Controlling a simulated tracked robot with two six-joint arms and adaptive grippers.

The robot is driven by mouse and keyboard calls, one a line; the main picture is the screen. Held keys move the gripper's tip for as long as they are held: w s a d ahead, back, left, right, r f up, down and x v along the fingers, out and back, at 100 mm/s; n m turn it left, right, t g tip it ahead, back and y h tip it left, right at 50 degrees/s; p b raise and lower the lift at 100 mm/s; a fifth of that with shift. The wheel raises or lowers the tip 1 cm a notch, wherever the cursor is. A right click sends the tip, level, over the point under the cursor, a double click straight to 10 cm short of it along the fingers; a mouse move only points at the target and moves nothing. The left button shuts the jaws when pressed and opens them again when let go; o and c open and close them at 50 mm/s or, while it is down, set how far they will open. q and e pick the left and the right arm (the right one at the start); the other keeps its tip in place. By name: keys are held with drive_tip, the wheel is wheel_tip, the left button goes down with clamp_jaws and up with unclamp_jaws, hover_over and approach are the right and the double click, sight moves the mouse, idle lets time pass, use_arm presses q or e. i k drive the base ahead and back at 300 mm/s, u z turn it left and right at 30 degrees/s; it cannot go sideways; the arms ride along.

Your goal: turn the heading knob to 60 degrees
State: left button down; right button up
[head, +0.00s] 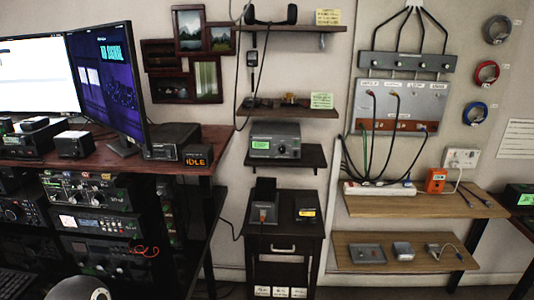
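No knob can be read as the heading knob at this size. A rack of radio units (98,222) with small knobs and displays stands at the lower left under the desk. A grey box (275,140) with a green label and a dark front sits on the middle wall shelf. A small dark box (197,156) on the desk shows "IDLE" in orange. Neither of my grippers shows in the head view.
Two monitors (105,75) stand on the dark red desk (210,137). A small dark cabinet (284,233) stands at centre. Wooden shelves (420,205) at right hold a power strip and small devices, below a wall panel (402,105) with hanging cables. Bare floor shows at the bottom right.

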sight(281, 149)
drive_tip(key=u, duration=0.1)
drive_tip(key=i, duration=1)
drive_tip(key=z, duration=0.05)
